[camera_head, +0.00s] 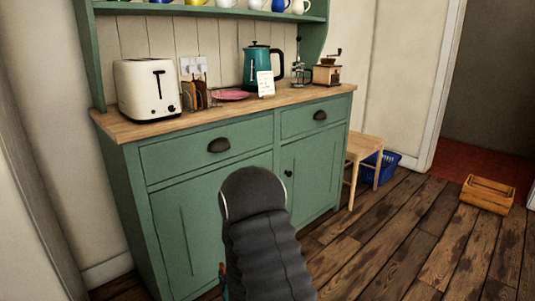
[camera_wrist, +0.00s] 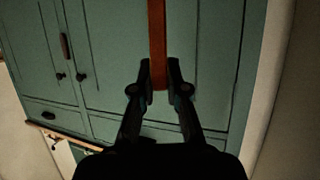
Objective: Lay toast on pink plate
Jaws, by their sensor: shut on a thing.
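The pink plate (camera_head: 231,96) lies on the wooden counter, between the toast rack and the teal kettle. Its top looks bare, though it is small in view. In the wrist view my gripper (camera_wrist: 160,78) is shut on a thin reddish-brown slab, which looks like a slice of toast (camera_wrist: 157,38) seen edge-on. The slab runs out of the top of that view. In the head view my arm hides most of the gripper, low in front of the cabinet and away from the plate. More brown slices (camera_head: 202,96) stand in the rack.
A cream toaster (camera_head: 147,89) stands left of the rack. A teal kettle (camera_head: 262,62) with a white card (camera_head: 265,83) before it stands right of the plate. A coffee grinder (camera_head: 327,72) is further right. The green cabinet (camera_head: 180,165) fronts the counter; a stool (camera_head: 365,150) stands beside it.

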